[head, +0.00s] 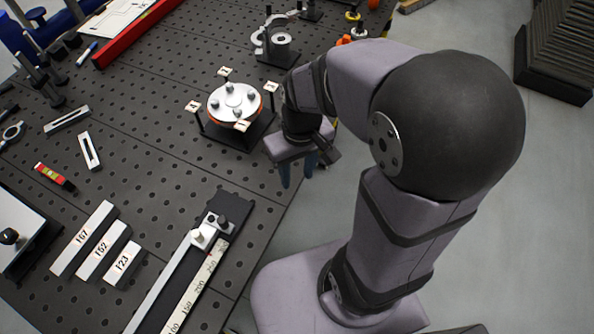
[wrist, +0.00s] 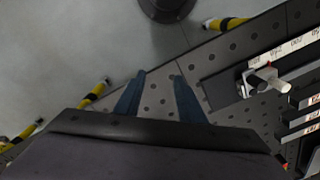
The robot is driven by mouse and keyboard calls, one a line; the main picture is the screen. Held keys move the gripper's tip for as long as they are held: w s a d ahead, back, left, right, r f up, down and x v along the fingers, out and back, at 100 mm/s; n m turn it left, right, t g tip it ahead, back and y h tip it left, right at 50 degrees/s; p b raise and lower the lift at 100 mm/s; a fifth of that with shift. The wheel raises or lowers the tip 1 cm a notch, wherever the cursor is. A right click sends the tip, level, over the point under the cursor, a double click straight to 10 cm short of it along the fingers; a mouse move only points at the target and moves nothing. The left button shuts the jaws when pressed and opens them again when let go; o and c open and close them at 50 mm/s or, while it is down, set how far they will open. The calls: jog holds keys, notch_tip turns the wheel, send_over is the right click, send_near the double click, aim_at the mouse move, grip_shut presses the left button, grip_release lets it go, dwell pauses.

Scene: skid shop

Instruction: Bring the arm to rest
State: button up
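My gripper (head: 298,172) hangs at the right edge of the dark perforated table (head: 150,150), pointing down, just right of a round fixture. In the wrist view its two blue fingers (wrist: 160,95) stand apart with nothing between them. Below them the table's perforated top and its edge show, with the grey floor beyond. My arm is bent at the elbow above its base.
The round fixture (head: 234,101) with small posts stands close left of my gripper. A ruler with a stop block (head: 212,229) lies at the front, beside numbered bars (head: 102,250). A clamp stand (head: 276,42) stands behind. Floor right of the table is largely clear.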

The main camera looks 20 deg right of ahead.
jog(key=shift+m, duration=0.8)
jog(key=s, duration=0.1)
jog(key=s+f, duration=0.1)
jog(key=s, duration=0.1)
jog(key=s+d, duration=0.1)
jog(key=s, duration=0.1)
jog(key=shift+f, duration=0.35)
dwell(1.6)
